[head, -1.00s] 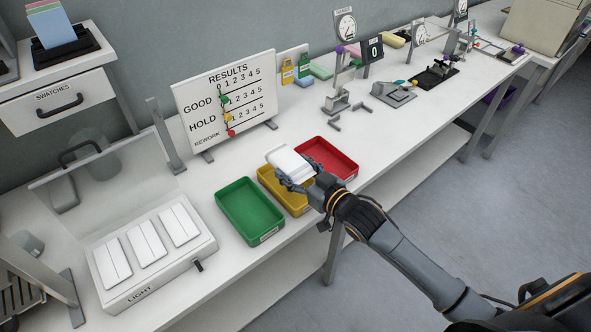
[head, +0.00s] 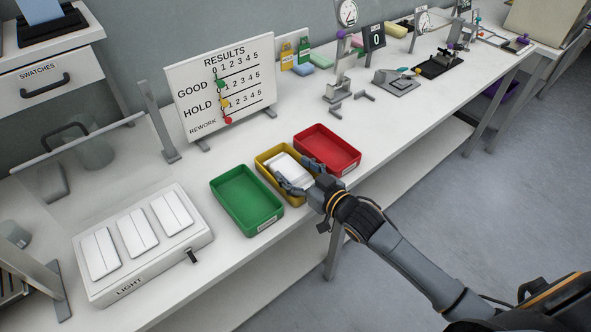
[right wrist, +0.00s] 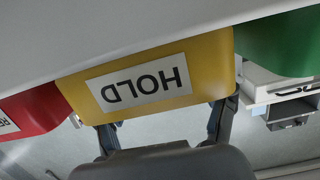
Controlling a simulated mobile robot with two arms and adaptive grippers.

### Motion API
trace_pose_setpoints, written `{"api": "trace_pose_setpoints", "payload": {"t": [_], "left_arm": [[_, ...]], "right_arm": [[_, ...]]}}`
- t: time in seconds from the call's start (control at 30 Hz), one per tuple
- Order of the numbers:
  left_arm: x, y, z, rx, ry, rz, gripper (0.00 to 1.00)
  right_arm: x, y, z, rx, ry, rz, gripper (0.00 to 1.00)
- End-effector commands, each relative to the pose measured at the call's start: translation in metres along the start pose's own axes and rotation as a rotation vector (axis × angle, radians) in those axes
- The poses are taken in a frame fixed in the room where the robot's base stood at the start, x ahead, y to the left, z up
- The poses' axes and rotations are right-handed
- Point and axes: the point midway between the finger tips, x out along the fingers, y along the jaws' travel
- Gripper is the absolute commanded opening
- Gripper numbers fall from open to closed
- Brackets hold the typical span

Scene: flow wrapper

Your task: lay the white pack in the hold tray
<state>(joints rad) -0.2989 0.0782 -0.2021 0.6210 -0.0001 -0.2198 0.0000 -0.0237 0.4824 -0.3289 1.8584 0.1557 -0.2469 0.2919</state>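The white pack (head: 284,168) lies inside the yellow hold tray (head: 262,155), between the green and red trays. My right gripper (head: 302,174) is at the tray's near end, with one finger on each side of the pack. The fingers look spread apart and open. In the right wrist view, the hold tray's front wall (right wrist: 200,62) carries an upside-down HOLD label. The two fingers (right wrist: 164,120) reach behind its rim, wide apart; their tips and the pack are hidden there. My left gripper is not in view.
The green tray (head: 246,203) is close on the left and the red tray (head: 328,150) close on the right. A light box (head: 140,245) stands further left. The results board (head: 222,88) stands behind the trays. The table's front edge runs just before them.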

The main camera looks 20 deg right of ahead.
Motion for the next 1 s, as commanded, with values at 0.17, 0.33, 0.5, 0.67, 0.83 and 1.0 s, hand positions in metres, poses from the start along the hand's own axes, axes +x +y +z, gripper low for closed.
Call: {"api": "trace_pose_setpoints", "payload": {"t": [0.17,0.33,0.5,0.67,0.83,1.0], "left_arm": [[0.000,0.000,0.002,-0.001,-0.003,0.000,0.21],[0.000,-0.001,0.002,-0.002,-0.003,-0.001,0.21],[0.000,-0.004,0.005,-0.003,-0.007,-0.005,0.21],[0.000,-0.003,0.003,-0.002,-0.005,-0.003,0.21],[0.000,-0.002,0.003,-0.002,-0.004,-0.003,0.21],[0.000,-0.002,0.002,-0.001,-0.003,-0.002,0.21]], "right_arm": [[0.000,0.000,0.000,0.000,0.000,0.000,0.88],[0.000,0.000,0.001,0.001,-0.002,0.000,0.88],[-0.004,0.000,0.002,0.001,-0.005,0.000,0.88],[-0.024,0.000,0.004,0.000,-0.007,0.000,0.88],[-0.058,-0.001,0.003,0.000,-0.006,-0.001,0.88],[-0.089,-0.001,0.001,-0.001,-0.002,-0.001,0.88]]}}
